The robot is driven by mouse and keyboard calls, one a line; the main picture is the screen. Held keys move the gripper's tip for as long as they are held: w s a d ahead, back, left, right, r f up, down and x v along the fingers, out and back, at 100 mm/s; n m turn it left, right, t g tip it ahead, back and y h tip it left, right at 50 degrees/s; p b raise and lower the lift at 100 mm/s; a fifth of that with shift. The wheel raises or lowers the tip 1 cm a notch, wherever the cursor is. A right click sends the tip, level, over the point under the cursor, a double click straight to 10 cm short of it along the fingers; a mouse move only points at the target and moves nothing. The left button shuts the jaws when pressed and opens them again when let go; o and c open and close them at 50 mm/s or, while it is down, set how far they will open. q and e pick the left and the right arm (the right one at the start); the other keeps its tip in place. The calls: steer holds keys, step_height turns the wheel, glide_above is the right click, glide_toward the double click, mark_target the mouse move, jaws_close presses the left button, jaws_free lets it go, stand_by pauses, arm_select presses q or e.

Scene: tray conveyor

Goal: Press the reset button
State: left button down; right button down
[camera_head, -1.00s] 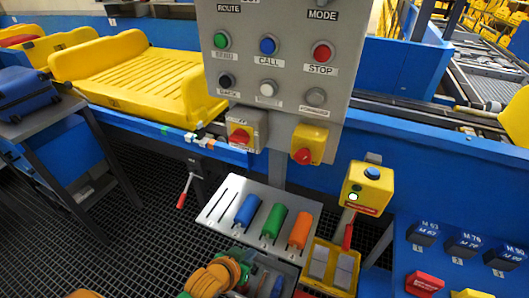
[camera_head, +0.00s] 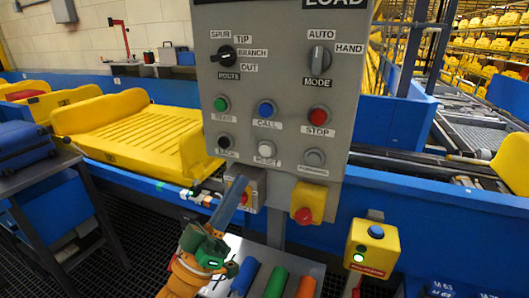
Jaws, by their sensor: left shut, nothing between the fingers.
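The reset button (camera_head: 266,149) is the white button in the middle of the lower row on the grey control panel (camera_head: 285,80). A small label sits just under it. My left gripper (camera_head: 240,183) reaches up from the lower middle, its fingers shut and empty. Its tips are below and a little left of the white button, apart from it in the picture. They partly hide the left red-knob switch box (camera_head: 254,186). The depth between the tips and the panel is hard to tell. My right gripper is not in view.
A black button (camera_head: 225,143) and a grey button (camera_head: 314,158) flank the white one. Green, blue and red buttons sit above. A yellow box with a red knob (camera_head: 303,214) hangs below right. A yellow button box (camera_head: 372,248) stands farther right.

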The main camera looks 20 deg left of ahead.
mark_target(266, 150)
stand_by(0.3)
arm_select(q)
steer(key=w+b, duration=0.2)
steer(key=w, duration=0.7)
steer(key=shift+a+b, duration=0.25)
steer(key=shift+b, duration=0.1)
stand_by(1.6)
steer(key=shift+w, duration=0.35)
steer(key=shift+w+a+b, duration=0.1)
steer(key=shift+w+b, duration=0.25)
steer(key=shift+w, duration=0.1)
stand_by(0.7)
steer(key=shift+s+p, duration=0.5)
steer(key=shift+s, duration=0.35)
